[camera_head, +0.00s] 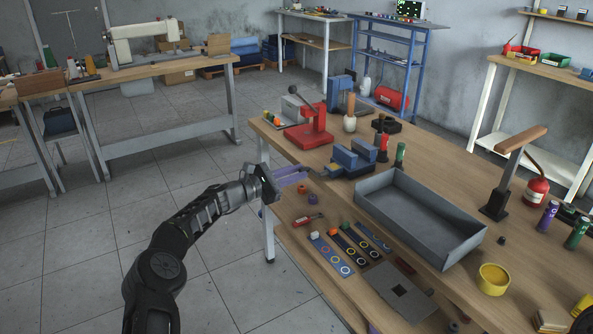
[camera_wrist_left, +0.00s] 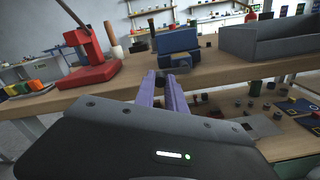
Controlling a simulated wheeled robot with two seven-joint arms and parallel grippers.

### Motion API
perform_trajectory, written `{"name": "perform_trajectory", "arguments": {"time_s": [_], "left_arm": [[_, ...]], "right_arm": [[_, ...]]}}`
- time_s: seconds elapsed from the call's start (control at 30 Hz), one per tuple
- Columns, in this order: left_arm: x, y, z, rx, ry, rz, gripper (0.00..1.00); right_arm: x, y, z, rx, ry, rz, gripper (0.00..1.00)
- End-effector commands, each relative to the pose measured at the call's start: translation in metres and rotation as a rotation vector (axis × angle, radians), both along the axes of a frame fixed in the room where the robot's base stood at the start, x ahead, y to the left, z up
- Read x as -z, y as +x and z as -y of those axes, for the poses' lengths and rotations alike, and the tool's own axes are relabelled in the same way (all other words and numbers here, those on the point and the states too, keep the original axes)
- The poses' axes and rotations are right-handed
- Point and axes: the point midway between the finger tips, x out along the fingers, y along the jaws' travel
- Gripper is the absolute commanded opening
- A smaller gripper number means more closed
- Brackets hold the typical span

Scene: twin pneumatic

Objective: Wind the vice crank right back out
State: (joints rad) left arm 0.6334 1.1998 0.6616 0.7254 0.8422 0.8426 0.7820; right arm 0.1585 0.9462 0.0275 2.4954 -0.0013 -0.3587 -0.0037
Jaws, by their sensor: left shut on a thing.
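The blue vice (camera_head: 345,157) stands at the near left edge of the workbench in the head view. It also shows in the wrist view (camera_wrist_left: 178,41), straight beyond the fingers. My left gripper (camera_head: 306,172) reaches in from the left at the vice's near end. Its purple fingers (camera_wrist_left: 166,80) are shut on the vice crank (camera_wrist_left: 160,84), a small dark part mostly hidden between the fingertips. The crank's exact angle cannot be told. My right gripper is not in view.
A red lever press (camera_head: 312,135) stands left of the vice, and a grey tray (camera_head: 420,217) to its right. Small parts and ring-marked strips (camera_head: 330,258) lie below, in front of the bench edge. Open floor (camera_head: 190,265) lies left of the bench.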

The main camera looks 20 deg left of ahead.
Motion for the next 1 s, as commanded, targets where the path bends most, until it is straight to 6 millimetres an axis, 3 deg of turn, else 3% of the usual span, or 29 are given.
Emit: {"name": "perform_trajectory", "arguments": {"time_s": [0.33, 0.83, 0.87, 1.0], "left_arm": [[0.0079, -0.0001, -0.0003, -0.001, -0.132, -0.11, 0.0], [0.0094, -0.0004, 0.0, -0.001, -0.152, -0.128, 0.0], [0.0094, -0.0004, 0.0, -0.001, -0.152, -0.128, 0.16], [0.0093, -0.0004, 0.0, -0.001, -0.152, -0.128, 0.27]], "right_arm": [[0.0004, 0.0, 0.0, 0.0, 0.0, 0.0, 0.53], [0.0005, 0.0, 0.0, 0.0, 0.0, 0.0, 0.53], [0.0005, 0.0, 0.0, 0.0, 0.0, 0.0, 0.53], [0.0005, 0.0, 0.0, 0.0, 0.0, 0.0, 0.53]]}}
